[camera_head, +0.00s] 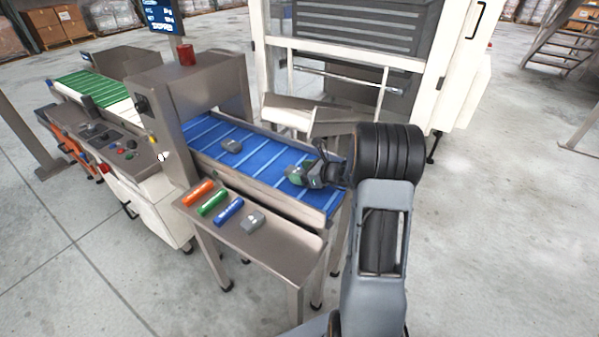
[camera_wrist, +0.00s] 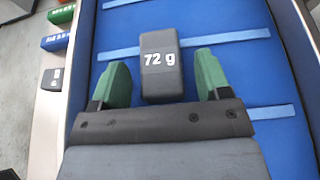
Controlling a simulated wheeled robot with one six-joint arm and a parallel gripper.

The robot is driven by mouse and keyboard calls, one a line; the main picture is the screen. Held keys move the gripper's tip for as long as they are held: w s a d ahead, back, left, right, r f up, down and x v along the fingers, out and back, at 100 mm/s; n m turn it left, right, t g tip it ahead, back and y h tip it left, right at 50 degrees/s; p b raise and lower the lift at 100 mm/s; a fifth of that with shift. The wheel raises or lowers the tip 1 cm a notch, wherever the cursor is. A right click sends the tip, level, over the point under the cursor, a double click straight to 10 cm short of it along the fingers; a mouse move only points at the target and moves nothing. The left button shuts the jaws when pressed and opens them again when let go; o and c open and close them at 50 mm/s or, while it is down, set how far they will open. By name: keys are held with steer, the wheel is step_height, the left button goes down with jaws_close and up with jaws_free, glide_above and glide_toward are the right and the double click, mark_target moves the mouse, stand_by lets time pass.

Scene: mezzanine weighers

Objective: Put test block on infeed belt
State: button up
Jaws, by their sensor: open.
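A dark grey block marked "72 g" (camera_wrist: 161,66) is over the blue infeed belt (camera_head: 262,165) and looks to rest on it. My gripper (camera_wrist: 161,82) is open, with one green finger on each side of the block's near end and a gap at both sides. In the head view my gripper (camera_head: 302,174) is low over the belt's near right part, and the block there is mostly hidden. A second grey block (camera_head: 231,146) lies on the belt towards the machine. A third grey block (camera_head: 253,222) lies on the side table.
The steel side table (camera_head: 285,255) also holds an orange bar (camera_head: 198,193), a green bar (camera_head: 213,203) and a blue bar (camera_head: 229,211). The weigher housing (camera_head: 200,95) with a red lamp stands at the belt's far end. A white-framed machine stands behind the belt.

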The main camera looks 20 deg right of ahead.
steer(key=p+v, duration=0.1)
steer(key=v, duration=0.9)
steer(key=shift+s+r, duration=0.15)
steer(key=shift+s, duration=0.05)
steer(key=s+a+r+n+g, duration=0.2)
steer(key=s+a+n+g, duration=0.25)
steer(key=a+n, duration=0.5)
steer(key=s+a+r+n+g+h, duration=0.1)
steer(key=s+a+n+g+h, duration=0.1)
steer(key=s+n, duration=0.4)
steer(key=s+a+r+n+g+h, duration=0.1)
steer(key=s+a+n+h, duration=0.4)
steer(key=n, duration=0.8)
steer(key=shift+s+a+r+n+g, duration=0.2)
steer(key=shift+s+r+n+g, duration=0.25)
steer(key=shift+s, duration=0.45)
steer(key=shift+r, duration=0.1)
